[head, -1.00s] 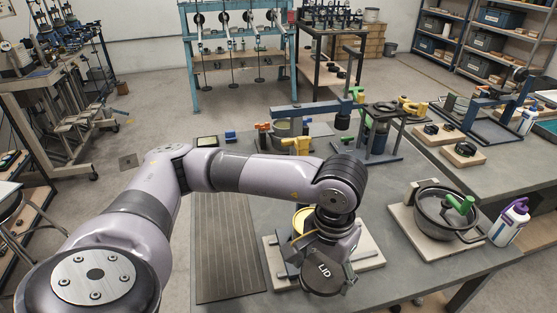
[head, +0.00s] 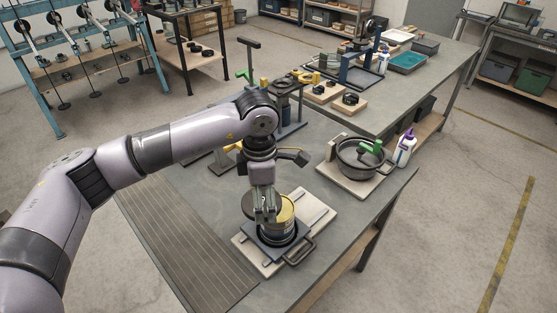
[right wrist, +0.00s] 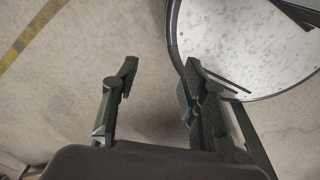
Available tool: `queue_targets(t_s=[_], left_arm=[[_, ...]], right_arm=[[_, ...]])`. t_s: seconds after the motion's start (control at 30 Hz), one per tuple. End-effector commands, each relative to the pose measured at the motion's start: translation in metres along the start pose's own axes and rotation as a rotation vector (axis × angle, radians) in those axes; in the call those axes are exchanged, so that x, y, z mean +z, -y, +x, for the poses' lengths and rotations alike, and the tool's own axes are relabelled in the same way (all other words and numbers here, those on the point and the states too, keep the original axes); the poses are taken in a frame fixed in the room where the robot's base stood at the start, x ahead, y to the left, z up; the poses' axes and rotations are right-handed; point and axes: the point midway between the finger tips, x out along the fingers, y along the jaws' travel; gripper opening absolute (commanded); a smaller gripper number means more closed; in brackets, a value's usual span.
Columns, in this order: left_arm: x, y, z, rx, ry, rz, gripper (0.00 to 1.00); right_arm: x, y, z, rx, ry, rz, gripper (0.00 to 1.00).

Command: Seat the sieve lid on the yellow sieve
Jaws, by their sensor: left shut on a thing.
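The yellow sieve (head: 286,215) stands on a dark square base on a pale board at the near part of the bench in the head view. Its upper left side is hidden by my gripper. My left gripper (head: 264,218) points down at the sieve's left edge and is shut on the sieve lid (head: 248,206), a dark disc seen partly behind the fingers. The lid looks tilted and lies beside and partly over the sieve's rim; I cannot tell whether they touch. My right gripper (right wrist: 160,75) is open and empty in the right wrist view, with floor beyond it.
Clamps and stands (head: 285,95) fill the bench behind. In the right wrist view a round speckled top (right wrist: 245,40) is at the upper right.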

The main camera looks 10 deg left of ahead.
Motion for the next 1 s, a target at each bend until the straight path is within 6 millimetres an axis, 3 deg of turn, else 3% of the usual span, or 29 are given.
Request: queue_targets(t_s=[0.03,0.2,0.4,0.67,1.0], left_arm=[[0.007,-0.006,-0.012,0.002,0.0,-0.115,0.42],[0.025,-0.024,-0.027,0.008,-0.005,-0.513,0.42],[0.037,-0.037,-0.036,0.018,-0.009,-0.82,0.42],[0.04,-0.042,-0.035,0.022,-0.009,-0.927,0.42],[0.04,-0.042,-0.012,0.02,-0.01,-0.924,0.42]], right_arm=[[-0.001,0.001,-0.012,-0.001,0.0,-0.001,0.4],[-0.003,0.006,-0.028,-0.008,-0.001,-0.003,0.4],[-0.005,0.018,-0.038,-0.023,-0.002,-0.002,0.4],[-0.003,0.016,-0.039,-0.021,0.0,-0.003,0.4],[-0.001,0.009,-0.029,-0.012,0.002,-0.002,0.4]])
